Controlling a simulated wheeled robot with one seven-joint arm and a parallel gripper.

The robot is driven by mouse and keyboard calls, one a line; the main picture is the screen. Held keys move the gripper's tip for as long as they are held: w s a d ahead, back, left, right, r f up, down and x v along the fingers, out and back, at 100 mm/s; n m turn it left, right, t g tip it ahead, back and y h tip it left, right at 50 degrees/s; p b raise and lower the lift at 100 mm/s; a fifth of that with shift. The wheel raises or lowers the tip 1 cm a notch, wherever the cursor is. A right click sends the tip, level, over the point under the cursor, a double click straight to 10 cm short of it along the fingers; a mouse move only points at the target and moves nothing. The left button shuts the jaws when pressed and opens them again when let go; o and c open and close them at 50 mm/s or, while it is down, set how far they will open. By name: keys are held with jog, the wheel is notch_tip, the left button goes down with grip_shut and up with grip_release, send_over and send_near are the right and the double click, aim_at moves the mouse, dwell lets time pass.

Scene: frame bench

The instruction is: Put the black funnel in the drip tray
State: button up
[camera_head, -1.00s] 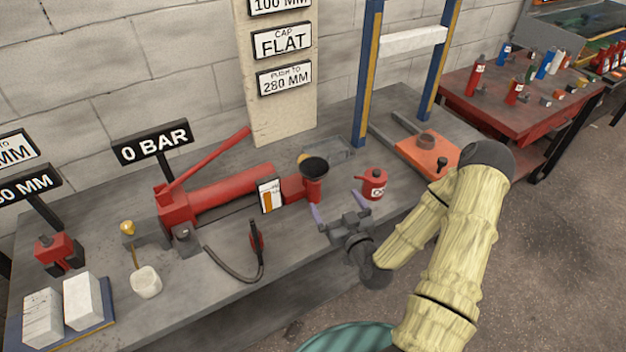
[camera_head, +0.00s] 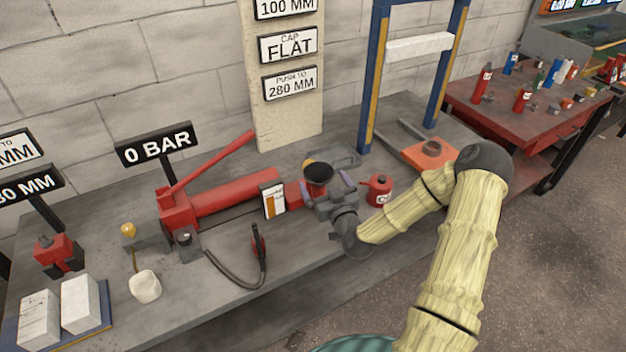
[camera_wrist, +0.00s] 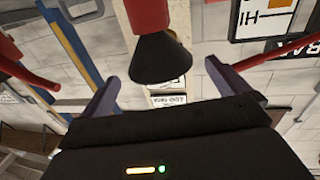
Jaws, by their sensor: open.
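The black funnel (camera_head: 318,173) sits at the end of the red pump, on a red part that it partly hides. In the wrist view the funnel (camera_wrist: 160,58) is a dark cone lying beyond and roughly between my finger tips. My gripper (camera_head: 326,182) is open and empty, close in front of the funnel; its two purple-grey fingers also show in the wrist view (camera_wrist: 170,88). I cannot tell from the head view whether they touch it.
A red can (camera_head: 378,190) stands just right of my gripper. The long red pump (camera_head: 235,195) lies to the left, with a small card (camera_head: 273,200) near the funnel. A blue press frame (camera_head: 372,80) rises behind. The bench front holds a black hose (camera_head: 259,245).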

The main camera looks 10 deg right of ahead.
aim_at(316, 165)
jog(key=shift+d, duration=0.25)
jog(key=w, duration=0.2)
jog(key=w+a, duration=0.1)
jog(key=w, duration=0.1)
jog(key=shift+w+r+p, duration=0.1)
jog(key=shift+w+p, duration=0.05)
jog(key=shift+p, duration=0.25)
jog(key=shift+w+a, duration=0.15)
jog(key=shift+w, duration=0.25)
jog(key=shift+w, duration=0.1)
jog(key=shift+w, duration=0.1)
jog(key=shift+a, duration=0.25)
jog(key=shift+c, duration=0.4)
jog(key=shift+d, duration=0.1)
jog(key=c, duration=0.4)
jog(key=shift+s+d, duration=0.2)
jog(key=shift+d, duration=0.25)
jog(key=c, duration=0.6)
